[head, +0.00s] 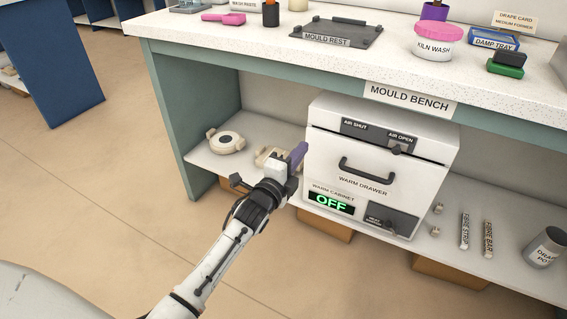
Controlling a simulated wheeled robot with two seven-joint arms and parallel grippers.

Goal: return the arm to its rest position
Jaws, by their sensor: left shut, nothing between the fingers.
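My left arm (215,262) comes in from the bottom left and reaches up toward the mould bench. My left gripper (297,157) is shut and empty, with purple at its fingers. It shows in front of the left edge of the white warm cabinet (330,158) and the lower shelf. I cannot tell whether it touches the cabinet. The gripper partly hides a beige piece (268,154) on the shelf. My right gripper is not in view.
The bench top (275,56) overhangs the cabinet and holds a mould rest (340,33), a kiln wash tub (438,40) and a damp tray (494,38). A round beige mould (226,142) sits on the lower shelf (205,158). The floor (110,180) at left is clear.

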